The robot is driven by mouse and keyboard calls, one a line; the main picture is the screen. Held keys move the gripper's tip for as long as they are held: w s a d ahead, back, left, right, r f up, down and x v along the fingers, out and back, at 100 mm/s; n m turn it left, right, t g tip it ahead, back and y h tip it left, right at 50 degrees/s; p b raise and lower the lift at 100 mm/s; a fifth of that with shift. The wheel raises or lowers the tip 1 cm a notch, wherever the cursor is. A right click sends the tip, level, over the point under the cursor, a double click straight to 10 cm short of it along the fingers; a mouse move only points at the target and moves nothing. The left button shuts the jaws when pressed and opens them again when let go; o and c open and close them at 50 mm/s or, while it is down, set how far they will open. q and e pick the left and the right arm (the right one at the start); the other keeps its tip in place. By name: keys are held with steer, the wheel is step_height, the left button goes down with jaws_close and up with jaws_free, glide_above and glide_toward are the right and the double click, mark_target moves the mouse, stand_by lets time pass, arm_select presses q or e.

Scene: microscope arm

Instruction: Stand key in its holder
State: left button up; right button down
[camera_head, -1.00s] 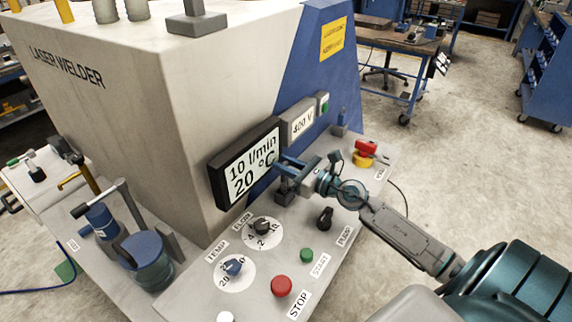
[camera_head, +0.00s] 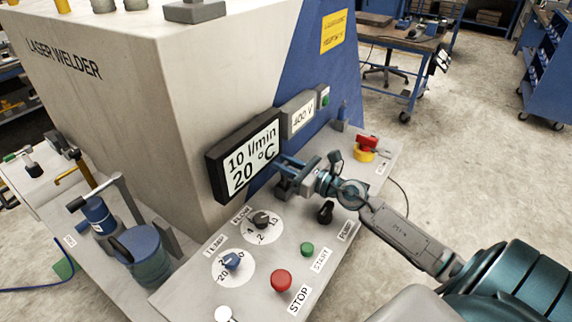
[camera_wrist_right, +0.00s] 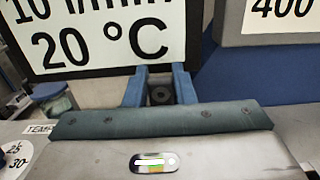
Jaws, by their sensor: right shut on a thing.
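My right gripper (camera_head: 284,168) is low over the panel, just in front of the display's lower right corner. In the right wrist view its two blue fingers (camera_wrist_right: 158,88) are closed around a small dark grey piece with a round mark (camera_wrist_right: 160,95). This piece is probably the key, but most of it is hidden by the fingers and gripper body. A dark block shows under the gripper in the head view; I cannot tell whether it is the holder or whether the piece touches it. My left gripper is not in view.
The laser welder's display (camera_head: 243,157) is close behind the gripper. Knobs (camera_head: 261,219), a black switch (camera_head: 325,212), a green button (camera_head: 307,249) and a red button (camera_head: 281,280) stand on the panel. A red-and-yellow switch (camera_head: 367,149) and a small blue upright part (camera_head: 343,111) are farther right.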

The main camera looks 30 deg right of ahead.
steer(key=shift+f, duration=0.3)
steer(key=c, duration=1.1)
jaws_free()
